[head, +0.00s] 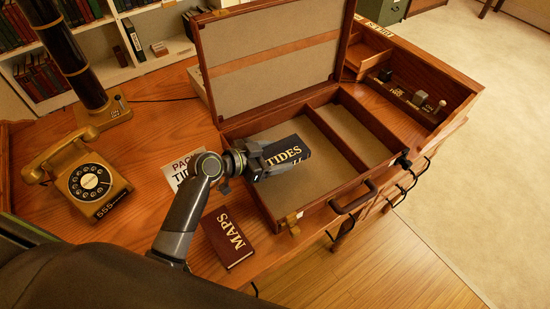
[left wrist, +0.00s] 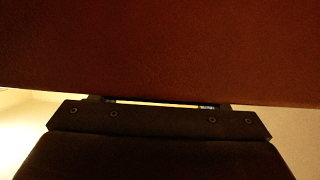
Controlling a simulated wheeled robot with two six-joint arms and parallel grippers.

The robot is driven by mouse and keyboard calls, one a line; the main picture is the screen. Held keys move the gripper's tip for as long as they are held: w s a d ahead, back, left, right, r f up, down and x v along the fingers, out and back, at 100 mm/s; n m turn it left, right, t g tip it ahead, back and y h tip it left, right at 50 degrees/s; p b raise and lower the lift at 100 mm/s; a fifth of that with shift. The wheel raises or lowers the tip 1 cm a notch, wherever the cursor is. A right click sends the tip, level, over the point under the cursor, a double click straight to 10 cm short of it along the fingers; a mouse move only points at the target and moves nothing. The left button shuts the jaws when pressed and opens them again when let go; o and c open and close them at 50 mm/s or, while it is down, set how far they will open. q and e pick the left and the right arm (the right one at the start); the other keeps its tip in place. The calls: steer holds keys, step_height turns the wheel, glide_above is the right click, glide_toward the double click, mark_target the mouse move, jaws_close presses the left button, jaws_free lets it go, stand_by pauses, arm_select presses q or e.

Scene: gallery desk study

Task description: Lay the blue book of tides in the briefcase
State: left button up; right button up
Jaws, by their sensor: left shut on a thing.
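The blue book of tides (head: 288,152) is dark navy with gold "TIDES" lettering. My left gripper (head: 264,160) is shut on its left end. The book is over the larger left compartment of the open brown briefcase (head: 268,205); I cannot tell whether it touches the lining. The gripper reaches across the briefcase's left wall and hides part of that wall and of the book. In the left wrist view a dark reddish-brown surface fills the top, too close to identify, above the dark gripper body (left wrist: 160,118). My right gripper is not in view.
A red "MAPS" book (head: 228,238) lies on the desk in front of the briefcase's left side. A sign (head: 178,170) lies partly behind my arm. A yellow telephone (head: 85,178) stands left. The raised lid (head: 270,60) blocks the back; the narrower right compartment (head: 358,132) is empty.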

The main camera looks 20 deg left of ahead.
arm_select(q)
steer(key=shift+f, duration=0.75)
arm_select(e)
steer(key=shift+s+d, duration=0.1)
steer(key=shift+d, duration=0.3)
arm_select(q)
steer(key=shift+s+f+b, duration=0.1)
steer(key=shift+f+b, duration=0.55)
steer(key=shift+b, duration=0.05)
steer(key=o, duration=1.1)
steer(key=shift+s+f, duration=0.1)
steer(key=shift+f, duration=0.1)
steer(key=shift+c, duration=0.2)
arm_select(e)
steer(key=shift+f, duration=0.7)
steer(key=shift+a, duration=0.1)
arm_select(q)
steer(key=shift+r+p, duration=0.6)
steer(key=shift+p, duration=0.15)
steer(key=b+v, duration=0.2)
steer(key=v, duration=1)
steer(key=shift+w+r, duration=0.2)
steer(key=shift+r, duration=0.15)
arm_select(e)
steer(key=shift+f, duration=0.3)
